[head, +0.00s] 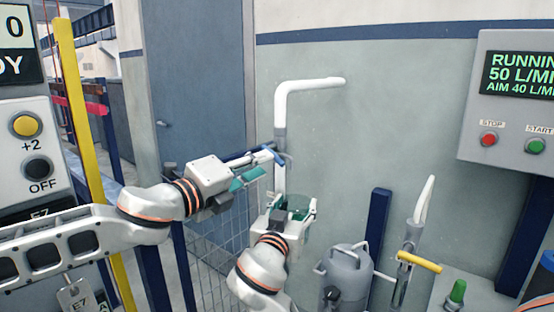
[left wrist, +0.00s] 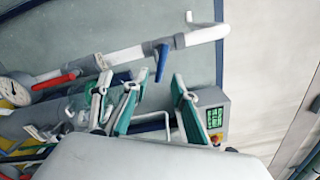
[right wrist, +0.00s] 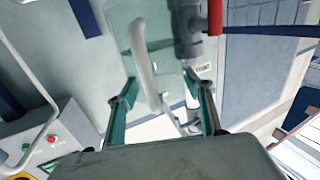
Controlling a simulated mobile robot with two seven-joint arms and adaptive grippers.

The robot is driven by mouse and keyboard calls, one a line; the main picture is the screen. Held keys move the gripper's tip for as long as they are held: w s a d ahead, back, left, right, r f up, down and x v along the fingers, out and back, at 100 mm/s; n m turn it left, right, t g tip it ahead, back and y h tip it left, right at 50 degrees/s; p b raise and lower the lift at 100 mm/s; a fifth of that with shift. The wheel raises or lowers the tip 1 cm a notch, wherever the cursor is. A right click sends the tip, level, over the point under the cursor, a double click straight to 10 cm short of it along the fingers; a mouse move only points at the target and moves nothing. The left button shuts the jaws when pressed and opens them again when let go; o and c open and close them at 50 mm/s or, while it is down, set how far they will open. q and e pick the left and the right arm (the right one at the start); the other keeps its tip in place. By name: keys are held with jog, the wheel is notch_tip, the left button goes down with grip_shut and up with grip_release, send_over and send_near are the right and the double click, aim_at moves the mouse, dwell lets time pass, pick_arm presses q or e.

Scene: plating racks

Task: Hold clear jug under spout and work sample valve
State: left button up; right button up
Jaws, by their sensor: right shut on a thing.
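A white pipe (head: 281,110) stands against the wall. A blue valve lever (head: 276,153) sits on it; the lever also shows in the left wrist view (left wrist: 161,62). My left gripper (head: 262,167) is open, close to the blue lever, with its fingers apart in the left wrist view. The clear jug (right wrist: 135,32) is in front of my right gripper (right wrist: 162,115). My right gripper is shut on the jug, whose pale handle (right wrist: 146,65) runs between its fingers. In the head view it is below the lever, by the pipe. The jug's contents are hard to tell.
A panel (head: 515,125) at right reads RUNNING, 50 L/MIN, AIM 40 L/MIN, with red stop and green start buttons. A grey can (head: 346,272) and a yellow-handled valve (head: 418,262) stand lower right. A wire mesh fence (head: 215,265) is below my left arm.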

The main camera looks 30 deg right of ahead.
aim_at(275, 159)
pick_arm(q)
jog(key=shift+x, duration=3.45)
grip_shut()
